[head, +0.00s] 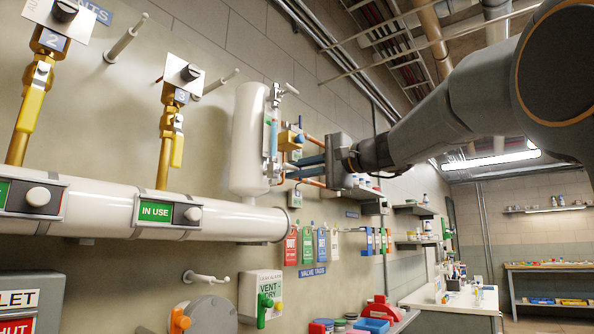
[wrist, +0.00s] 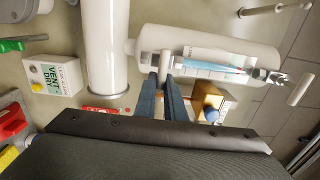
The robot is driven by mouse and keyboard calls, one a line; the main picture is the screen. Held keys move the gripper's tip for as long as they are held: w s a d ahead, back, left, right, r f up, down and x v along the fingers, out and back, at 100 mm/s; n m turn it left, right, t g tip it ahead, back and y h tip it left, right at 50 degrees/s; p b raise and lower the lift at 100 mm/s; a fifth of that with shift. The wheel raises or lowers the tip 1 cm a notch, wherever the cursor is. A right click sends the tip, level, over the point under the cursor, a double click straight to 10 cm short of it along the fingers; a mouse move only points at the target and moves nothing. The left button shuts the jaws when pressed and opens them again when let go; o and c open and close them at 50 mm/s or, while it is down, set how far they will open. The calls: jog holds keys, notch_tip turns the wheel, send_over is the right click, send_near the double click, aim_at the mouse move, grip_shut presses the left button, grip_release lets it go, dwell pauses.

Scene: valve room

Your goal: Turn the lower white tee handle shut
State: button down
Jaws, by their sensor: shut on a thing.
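The white vessel (head: 247,140) on the wall carries a sight glass with blue liquid (head: 272,135); in the wrist view the sight glass (wrist: 210,68) lies across the picture. The lower white tee handle (wrist: 165,63) sits at the sight glass's lower end. My gripper (wrist: 163,82), with blue fingers, is shut on it, one finger on each side. In the head view my gripper (head: 299,166) reaches in from the right and largely hides the handle. The upper white tee handle (head: 291,89) is free; it also shows in the wrist view (wrist: 301,89).
A brass block with a blue knob (wrist: 208,101) is close beside my fingers. A thick white pipe (head: 100,212) runs below the vessel. Coloured tags (head: 307,245) and a vent dryer box (head: 260,296) are lower on the wall. Copper pipes pass near my gripper.

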jog(key=c, duration=1.8)
grip_release()
jog(key=shift+c, duration=0.2)
jog(key=b+v, duration=0.2)
jog(key=v, duration=0.5)
jog(key=shift+s+d, duration=0.25)
jog(key=shift+d, duration=0.05)
